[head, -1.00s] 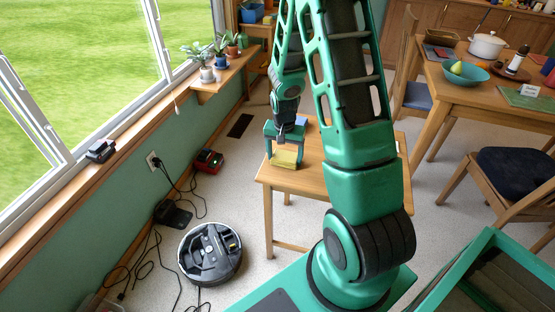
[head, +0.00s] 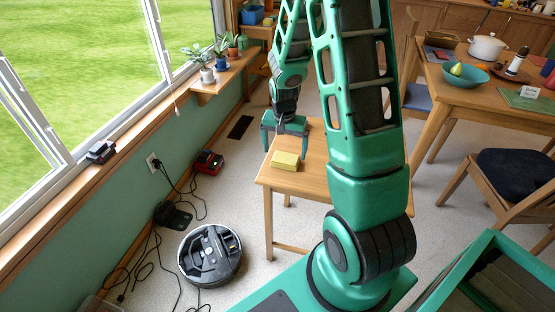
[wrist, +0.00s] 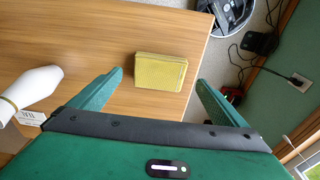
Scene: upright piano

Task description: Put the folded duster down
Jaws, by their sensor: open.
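The folded duster is a yellow folded cloth (head: 285,161) lying flat on the small wooden table (head: 306,181), close to its left edge. In the wrist view the duster (wrist: 161,72) lies ahead of the fingertips, between their lines, with clear table around it. My gripper (head: 286,143) is open and empty, above the table and behind the duster, apart from it. In the wrist view its two green fingers (wrist: 160,78) are spread wide. My arm hides the right part of the small table in the head view.
A robot vacuum (head: 210,254), cables and a red-and-black device (head: 208,162) are on the floor. A dining table (head: 437,95) stands at right.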

